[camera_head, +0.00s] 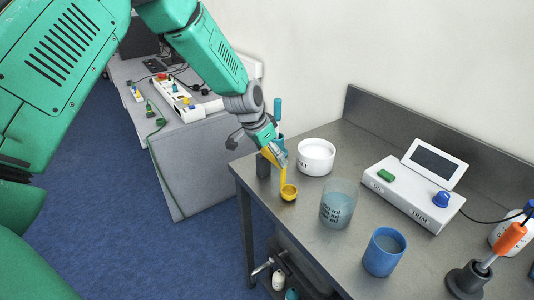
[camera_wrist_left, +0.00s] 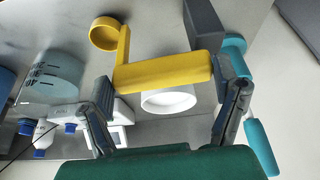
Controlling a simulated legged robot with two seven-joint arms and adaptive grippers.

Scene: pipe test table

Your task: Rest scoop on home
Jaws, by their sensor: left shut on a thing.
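The yellow scoop (camera_head: 288,193) has a round bowl, a thin stem and a thick handle. It also shows in the left wrist view (camera_wrist_left: 163,72). My left gripper (camera_head: 272,155) is shut on the scoop's handle, with one finger at each end of it in the left wrist view. The bowl hangs low over the near left part of the metal table (camera_head: 300,233); I cannot tell whether it touches. A dark grey block (camera_head: 263,166), which may be the home, stands just left of the scoop. It also shows beside the handle in the left wrist view (camera_wrist_left: 204,22). My right gripper is not in view.
A white round tub (camera_head: 316,157) stands behind the scoop. A clear beaker (camera_head: 338,204) and a blue cup (camera_head: 384,252) stand to the right. A teal-handled tool (camera_head: 277,108) rises behind the gripper. A white console (camera_head: 414,192) is farther right. Bare tabletop lies in front of the tub.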

